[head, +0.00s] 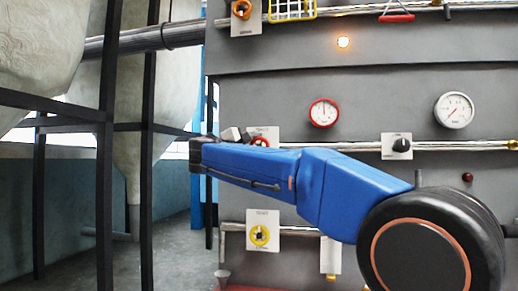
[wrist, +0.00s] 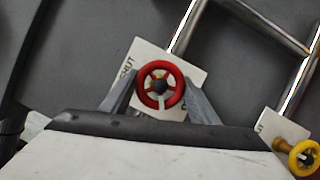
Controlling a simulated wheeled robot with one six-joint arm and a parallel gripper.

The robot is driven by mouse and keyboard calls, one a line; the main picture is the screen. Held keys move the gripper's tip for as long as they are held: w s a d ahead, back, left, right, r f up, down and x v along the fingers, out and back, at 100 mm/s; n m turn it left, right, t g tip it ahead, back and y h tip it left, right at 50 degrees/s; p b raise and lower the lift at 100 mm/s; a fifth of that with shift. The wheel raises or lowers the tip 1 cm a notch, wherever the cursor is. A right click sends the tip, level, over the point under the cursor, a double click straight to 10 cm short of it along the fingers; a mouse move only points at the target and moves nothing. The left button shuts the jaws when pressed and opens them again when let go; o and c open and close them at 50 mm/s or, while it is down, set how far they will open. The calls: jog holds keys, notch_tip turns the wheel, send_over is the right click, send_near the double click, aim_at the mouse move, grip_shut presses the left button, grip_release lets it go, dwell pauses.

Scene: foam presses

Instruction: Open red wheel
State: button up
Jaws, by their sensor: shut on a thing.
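The red wheel (wrist: 160,85) sits on a white plate (wrist: 152,54) lettered "SHUT" at its upper left; the lettering on the right is mostly hidden. In the wrist view a pale mark on the wheel points down. My gripper (wrist: 161,90) has one finger on each side of the wheel and is shut on its rim. In the head view the red wheel (head: 260,142) shows just above my blue arm, partly hidden. My gripper (head: 236,135) shows there as a small grey part at the wheel's left.
A yellow wheel (head: 259,235) is on a plate below; it also shows in the wrist view (wrist: 304,158). An orange wheel (head: 241,9) is above. Pipes run along the grey panel, with a black knob (head: 402,145), two gauges and a lit lamp (head: 343,42). Dark frame posts stand left.

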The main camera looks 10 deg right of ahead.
jog(key=o, duration=1.1)
jog(key=shift+c, duration=0.2)
jog(key=v, duration=1.7)
jog(key=shift+s+a, duration=0.15)
jog(key=shift+a, duration=0.05)
